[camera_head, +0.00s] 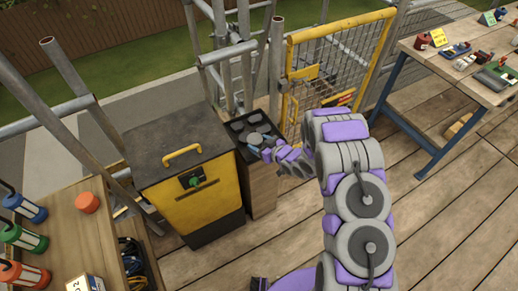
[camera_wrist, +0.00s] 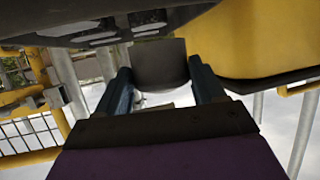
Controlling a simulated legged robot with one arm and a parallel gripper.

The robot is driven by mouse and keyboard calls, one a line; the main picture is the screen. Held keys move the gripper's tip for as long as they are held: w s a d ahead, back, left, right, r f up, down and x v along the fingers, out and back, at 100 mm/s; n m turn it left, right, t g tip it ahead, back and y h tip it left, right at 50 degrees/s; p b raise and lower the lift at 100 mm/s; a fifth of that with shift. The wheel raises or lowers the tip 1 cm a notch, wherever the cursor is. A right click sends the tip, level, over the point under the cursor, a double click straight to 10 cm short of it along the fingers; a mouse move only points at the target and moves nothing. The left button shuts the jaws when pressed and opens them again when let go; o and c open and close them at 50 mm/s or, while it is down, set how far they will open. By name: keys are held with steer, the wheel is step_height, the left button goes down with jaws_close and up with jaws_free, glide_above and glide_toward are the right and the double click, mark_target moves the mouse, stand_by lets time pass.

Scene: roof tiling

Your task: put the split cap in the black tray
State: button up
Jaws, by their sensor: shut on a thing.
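My gripper (camera_head: 264,150) reaches from the right to the black tray (camera_head: 240,152), which sits on a narrow wooden stand. In the wrist view its two blue fingers (camera_wrist: 160,88) are shut on a dark grey curved piece, the split cap (camera_wrist: 160,62). The split is not visible from this side. In the head view the cap (camera_head: 254,138) appears as a greyish disc at the fingertips, over the tray. I cannot tell whether it touches the tray. Several round dark grey shapes show in the tray. The tray's dark edge fills the upper left of the wrist view (camera_wrist: 75,28).
A yellow box with a dark top (camera_head: 190,195) stands left of the tray, close to it. Scaffold poles (camera_head: 275,65) and a yellow mesh gate (camera_head: 335,75) rise behind. A bench (camera_head: 445,75) with small items is at right. Lanterns (camera_head: 25,205) stand on a left shelf.

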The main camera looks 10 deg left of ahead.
steer(key=shift+w+a+f, duration=0.1)
steer(key=shift+w+a, duration=0.05)
steer(key=shift+a, duration=0.4)
steer(key=shift+w+a+f, duration=0.1)
steer(key=shift+w+a, duration=0.05)
steer(key=shift+a, duration=0.35)
steer(key=f, duration=0.1)
steer(key=f+b, duration=0.1)
steer(key=f, duration=0.1)
steer(key=shift+d+f, duration=0.15)
steer(key=shift+d, duration=0.1)
steer(key=shift+w+d, duration=0.1)
steer(key=shift+d, duration=0.45)
steer(key=shift+a+f, duration=0.3)
steer(key=shift+a, duration=0.35)
steer(key=shift+a+f, duration=0.1)
steer(key=shift+f, duration=0.15)
steer(key=shift+d, duration=0.4)
steer(key=o, duration=0.8)
steer(key=shift+d, duration=0.2)
steer(key=shift+o, duration=1)
steer(key=shift+a, duration=0.4)
steer(key=shift+d, duration=0.1)
